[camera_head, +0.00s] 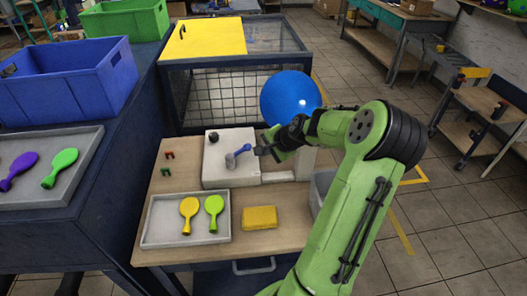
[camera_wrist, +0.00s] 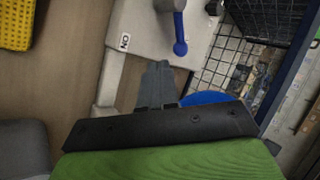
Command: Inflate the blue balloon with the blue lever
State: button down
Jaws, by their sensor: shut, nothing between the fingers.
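The blue balloon (camera_head: 290,95) is large and round, at the back right of the white machine (camera_head: 213,176). Part of it shows in the wrist view (camera_wrist: 208,97) behind my gripper's mount. The blue lever (camera_head: 243,150) sits on a grey knob on top of the machine. In the wrist view the blue lever (camera_wrist: 180,35) has its rounded end just beyond my fingertips. My gripper (camera_head: 261,150) is shut and empty, close to the lever's end; a small gap shows between them in the wrist view (camera_wrist: 160,66).
A grey tray (camera_head: 150,238) holds a yellow and a green deflated balloon. A yellow block (camera_head: 260,230) lies beside it. A mesh cage (camera_head: 225,100) stands behind the wooden table (camera_head: 165,183). A grey bin (camera_head: 319,190) is at the right.

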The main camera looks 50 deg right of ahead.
aim_at(244, 150)
jog(key=b+x, duration=0.1)
jog(key=x, duration=0.5)
jog(key=shift+w+f, duration=0.1)
jog(key=shift+f, duration=0.05)
jog(key=w, duration=0.4)
jog(key=shift+d+f, duration=0.1)
jog(key=shift+f, duration=0.25)
jog(key=shift+w+d+n+y+p, duration=0.2)
jog(key=shift+w+n+y+p, duration=0.15)
jog(key=shift+n+p, duration=0.25)
jog(key=shift+w+d+r+n+y+p, duration=0.1)
jog(key=shift+w+d+n+y+p, duration=0.05)
jog(key=shift+n+y+p, duration=0.3)
jog(key=shift+w+d+n+y+p, duration=0.15)
jog(key=shift+w+n+y+p, duration=0.2)
jog(key=shift+n, duration=0.3)
jog(key=shift+w+d+n+y+p, duration=0.1)
jog(key=shift+w+n+y+p, duration=0.3)
jog(key=shift+n, duration=0.2)
jog(key=shift+w, duration=1.5)
jog(key=shift+w+a, duration=0.1)
